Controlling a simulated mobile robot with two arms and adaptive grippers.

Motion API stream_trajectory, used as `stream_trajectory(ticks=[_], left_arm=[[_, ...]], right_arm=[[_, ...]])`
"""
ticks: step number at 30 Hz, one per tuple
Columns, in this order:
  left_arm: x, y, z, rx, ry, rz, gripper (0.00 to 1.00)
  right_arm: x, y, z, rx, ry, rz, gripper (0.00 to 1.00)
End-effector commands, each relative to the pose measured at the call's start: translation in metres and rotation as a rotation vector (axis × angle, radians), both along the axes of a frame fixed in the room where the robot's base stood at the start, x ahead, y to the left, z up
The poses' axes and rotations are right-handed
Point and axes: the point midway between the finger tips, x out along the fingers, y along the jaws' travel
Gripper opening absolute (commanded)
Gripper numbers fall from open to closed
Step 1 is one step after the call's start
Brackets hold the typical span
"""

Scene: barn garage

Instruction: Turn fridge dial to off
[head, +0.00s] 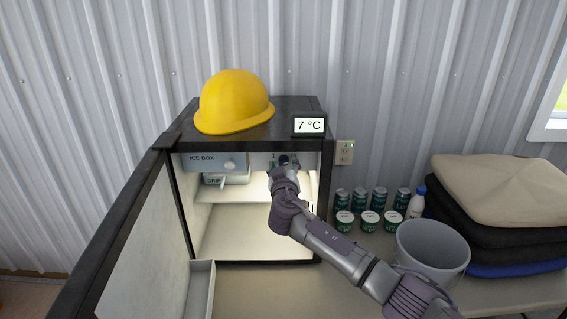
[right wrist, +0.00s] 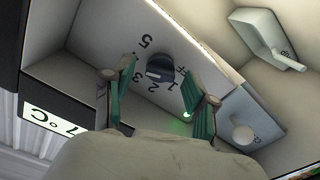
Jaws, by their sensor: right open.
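The fridge (head: 316,190) stands open, its inside lit. In the right wrist view the dark round dial (right wrist: 159,68) sits on a pale panel with numbers around it and OFF partly visible at its right. The dial's light mark is on its lower-left side, near the 2 and 3; I cannot tell exactly which. My right gripper (head: 285,164) reaches into the upper right of the fridge and hides most of the dial in the head view. Its green-padded fingers (right wrist: 158,76) are open, one on either side of the dial, apparently not touching it. My left gripper is out of view.
The fridge door (head: 140,245) is swung open to the left. The ice box (head: 206,162) is left of the gripper. A yellow helmet (head: 233,99) and a 7 °C display (head: 309,125) are on top. Cans (head: 360,199) and a bucket (head: 432,250) stand to the right.

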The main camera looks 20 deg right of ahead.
Motion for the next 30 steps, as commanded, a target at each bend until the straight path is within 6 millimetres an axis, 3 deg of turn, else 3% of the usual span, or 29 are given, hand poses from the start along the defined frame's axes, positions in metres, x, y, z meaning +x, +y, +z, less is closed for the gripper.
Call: stream_trajectory(ticks=[11, 21, 30], left_arm=[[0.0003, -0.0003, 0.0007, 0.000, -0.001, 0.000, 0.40], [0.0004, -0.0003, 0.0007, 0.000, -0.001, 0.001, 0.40], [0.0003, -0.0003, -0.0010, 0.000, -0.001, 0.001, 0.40]], right_arm=[[0.0035, -0.0010, -0.0002, 0.001, 0.000, 0.001, 0.55], [0.0033, -0.0010, -0.0004, 0.000, 0.001, 0.001, 0.00], [0.0032, -0.0008, -0.0012, -0.033, 0.011, 0.001, 0.00]])
